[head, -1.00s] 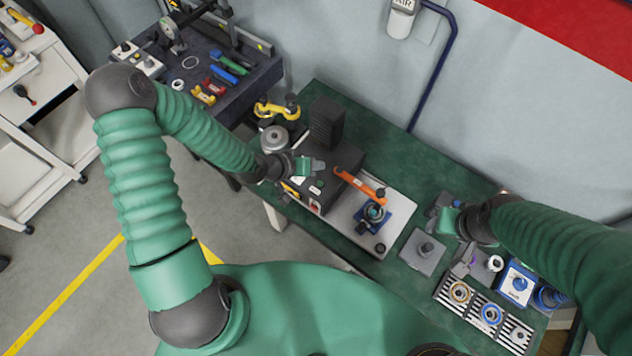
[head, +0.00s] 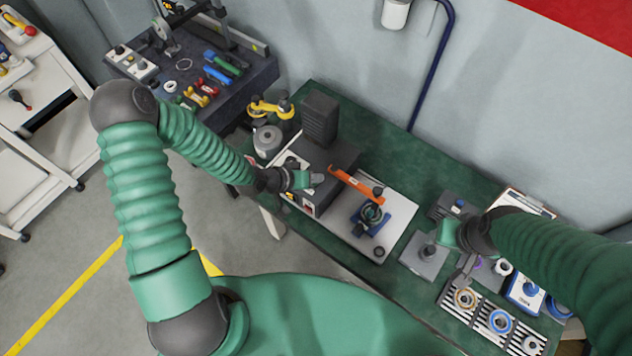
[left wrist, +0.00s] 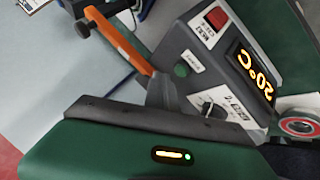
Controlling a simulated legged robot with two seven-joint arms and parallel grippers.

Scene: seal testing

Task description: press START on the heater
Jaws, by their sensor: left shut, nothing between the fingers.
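The heater (head: 338,157) is a dark box on the green bench, with a black finned block at its back. In the left wrist view its sloped panel (left wrist: 222,62) shows a red rocker switch (left wrist: 217,18), an orange "20°C" display (left wrist: 257,75), a dial knob (left wrist: 208,108) and a green round button (left wrist: 181,70) beside a small white label too small to read. My left gripper (head: 317,180) is shut and empty over the heater's front panel; its grey fingers (left wrist: 158,92) point near the green button, and contact cannot be told. My right gripper (head: 447,233) hangs over the bench's right part; its fingers are unclear.
An orange lever (head: 357,184) and a blue clamp fixture (head: 370,215) stand on a light plate right of the heater. A grey pot (head: 267,140) and yellow tool (head: 270,108) lie to its left. A ring rack (head: 487,318) is at front right.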

